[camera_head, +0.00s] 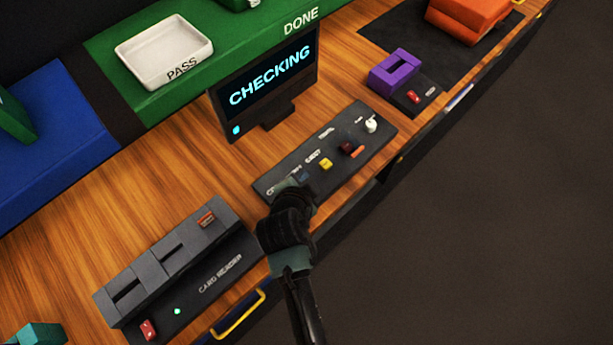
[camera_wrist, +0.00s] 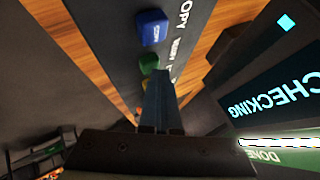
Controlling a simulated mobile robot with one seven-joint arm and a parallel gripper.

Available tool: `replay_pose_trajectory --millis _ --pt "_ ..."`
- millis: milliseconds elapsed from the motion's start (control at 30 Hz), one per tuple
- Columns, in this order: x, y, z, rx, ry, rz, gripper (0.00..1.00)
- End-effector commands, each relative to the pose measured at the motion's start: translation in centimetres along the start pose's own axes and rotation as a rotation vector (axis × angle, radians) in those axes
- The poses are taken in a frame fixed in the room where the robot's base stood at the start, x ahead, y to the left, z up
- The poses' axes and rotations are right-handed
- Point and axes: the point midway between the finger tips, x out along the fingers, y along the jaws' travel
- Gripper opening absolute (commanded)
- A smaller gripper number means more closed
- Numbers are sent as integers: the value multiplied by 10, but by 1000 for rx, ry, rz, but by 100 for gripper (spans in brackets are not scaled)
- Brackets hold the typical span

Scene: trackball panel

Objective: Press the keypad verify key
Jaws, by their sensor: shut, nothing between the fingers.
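The dark keypad panel (camera_head: 345,150) lies on the wooden counter in front of the monitor. In the wrist view a blue key (camera_wrist: 152,28) is farthest from my gripper. A green key (camera_wrist: 149,63) sits between it and a partly hidden yellow key (camera_wrist: 145,84). The yellow key (camera_head: 326,164) also shows in the head view. The green key's label is partly readable and seems to say verify. My gripper (camera_wrist: 160,73) is shut and empty, its tips beside the green key; I cannot tell whether they touch it. In the head view my gripper (camera_head: 298,184) covers the keypad's left end.
The monitor (camera_head: 268,85) behind the keypad reads CHECKING. A grey card reader (camera_head: 175,260) stands at the left and a purple holder (camera_head: 394,70) at the right. A white PASS tray (camera_head: 165,50) sits on the green surface. Open floor lies at the right.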

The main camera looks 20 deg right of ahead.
Motion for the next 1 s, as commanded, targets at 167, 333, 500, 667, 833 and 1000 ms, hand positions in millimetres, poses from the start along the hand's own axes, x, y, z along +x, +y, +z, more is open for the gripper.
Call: replay_pose_trajectory --millis 167,333,500,667,833,1000 --pt "-8 -5 -5 0 -2 2 0" --pt "-12 -8 -8 0 -2 1 0" --pt "-12 -8 -8 0 -1 1 0" --pt "-13 -9 -9 0 -1 0 0" --pt "-23 -16 -16 0 0 0 0" --pt "-35 -26 -25 0 0 0 0"
